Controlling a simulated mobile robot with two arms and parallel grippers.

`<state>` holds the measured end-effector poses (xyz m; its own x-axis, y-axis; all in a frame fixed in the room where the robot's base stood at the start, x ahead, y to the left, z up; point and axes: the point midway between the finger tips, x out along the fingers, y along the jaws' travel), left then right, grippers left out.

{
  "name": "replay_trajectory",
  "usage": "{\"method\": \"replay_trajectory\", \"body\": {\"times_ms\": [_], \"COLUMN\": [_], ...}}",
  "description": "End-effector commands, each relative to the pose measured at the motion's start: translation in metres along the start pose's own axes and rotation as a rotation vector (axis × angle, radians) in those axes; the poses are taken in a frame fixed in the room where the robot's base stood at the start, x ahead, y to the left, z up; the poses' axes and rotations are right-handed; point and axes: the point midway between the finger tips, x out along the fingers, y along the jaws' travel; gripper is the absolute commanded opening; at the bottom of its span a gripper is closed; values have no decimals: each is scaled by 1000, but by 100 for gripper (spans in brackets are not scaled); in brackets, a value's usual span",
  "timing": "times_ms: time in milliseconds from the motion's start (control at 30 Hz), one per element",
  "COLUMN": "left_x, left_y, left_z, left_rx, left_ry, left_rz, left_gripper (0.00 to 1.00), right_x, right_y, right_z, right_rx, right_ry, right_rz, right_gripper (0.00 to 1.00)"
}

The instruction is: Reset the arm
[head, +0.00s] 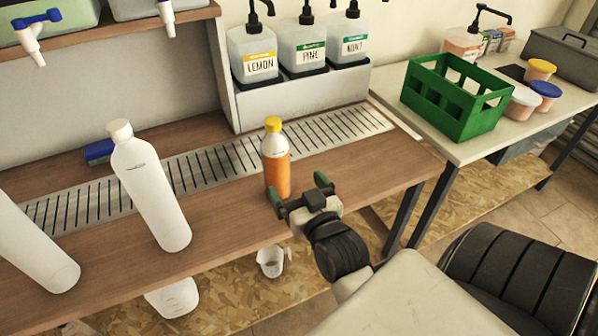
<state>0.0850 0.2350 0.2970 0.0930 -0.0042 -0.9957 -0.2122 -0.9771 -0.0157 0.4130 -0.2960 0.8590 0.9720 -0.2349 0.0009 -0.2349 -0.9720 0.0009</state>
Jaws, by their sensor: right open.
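My right gripper (299,196) is at the front edge of the wooden counter, on the right side of the head view. Its two green-padded fingers are spread apart. An orange bottle with a yellow cap (276,166) stands upright on the counter just beyond the fingers. The left finger overlaps the bottle's lower part in the picture; I cannot tell whether they touch. Nothing shows held between the fingers. My left gripper is not in view.
White bottles (150,195) stand on the counter at left. A slotted metal drip grate (210,163) runs behind them. Pump dispensers (253,53) stand on a ledge at the back. A green crate (452,95) sits on the side table at right. A cup (270,262) is below the counter.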

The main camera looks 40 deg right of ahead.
Motion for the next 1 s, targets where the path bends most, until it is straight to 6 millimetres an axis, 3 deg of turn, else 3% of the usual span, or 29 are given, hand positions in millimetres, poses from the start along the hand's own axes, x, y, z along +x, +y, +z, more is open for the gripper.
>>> {"method": "replay_trajectory", "body": {"times_ms": [667,767,867,1000], "left_x": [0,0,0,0], "left_y": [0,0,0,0], "left_z": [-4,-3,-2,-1], "left_rx": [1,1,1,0], "left_ry": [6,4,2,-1], "left_rz": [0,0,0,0], "left_gripper": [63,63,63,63], "right_x": [-4,-8,-20,-56], "right_y": [-1,-8,-23,-43], "right_z": [2,13,37,80], "right_rx": [-2,-11,-34,-91], "right_ry": [-13,-90,-254,-561], "right_rz": [-6,-37,-99,-197], "right_gripper": [94,94,94,94]}}
